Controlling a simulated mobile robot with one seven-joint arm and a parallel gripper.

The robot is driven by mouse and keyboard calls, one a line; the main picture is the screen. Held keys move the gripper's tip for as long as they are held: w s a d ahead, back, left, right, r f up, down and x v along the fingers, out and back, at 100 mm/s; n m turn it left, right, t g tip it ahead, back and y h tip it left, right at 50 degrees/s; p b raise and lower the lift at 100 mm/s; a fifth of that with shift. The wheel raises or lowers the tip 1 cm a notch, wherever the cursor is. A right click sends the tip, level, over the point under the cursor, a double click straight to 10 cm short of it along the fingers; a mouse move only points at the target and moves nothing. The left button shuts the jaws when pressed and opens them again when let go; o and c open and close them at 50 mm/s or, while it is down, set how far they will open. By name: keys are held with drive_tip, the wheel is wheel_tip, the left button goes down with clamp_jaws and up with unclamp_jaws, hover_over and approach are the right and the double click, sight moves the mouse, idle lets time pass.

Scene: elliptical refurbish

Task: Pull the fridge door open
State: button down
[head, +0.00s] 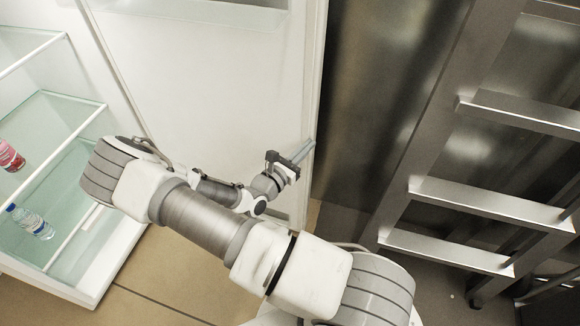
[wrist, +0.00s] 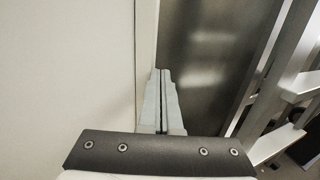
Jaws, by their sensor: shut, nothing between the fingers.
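The fridge door (head: 220,85) is white and stands open, its inner face toward me in the head view. The fridge interior (head: 60,150) with glass shelves shows at the left. The door also fills the left of the wrist view (wrist: 65,70). My gripper (head: 309,147) is shut and empty, its fingertips at the door's free edge (head: 312,100). In the wrist view the shut fingers (wrist: 161,75) point along that edge. I cannot tell whether they touch it. No handle shows.
A metal ladder-like frame (head: 490,185) stands at the right, before a dark metal panel (head: 375,90). A red-labelled item (head: 10,157) and a water bottle (head: 30,222) are on the fridge shelves. Bare tiled floor (head: 165,275) shows below the door.

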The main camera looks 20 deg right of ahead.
sight(315, 134)
drive_tip(key=x, duration=0.2)
drive_tip(key=w+x, duration=0.1)
drive_tip(key=x, duration=0.2)
drive_tip(key=shift+a+r, duration=0.1)
drive_tip(key=shift+a, duration=0.05)
drive_tip(key=shift+w+r, duration=0.1)
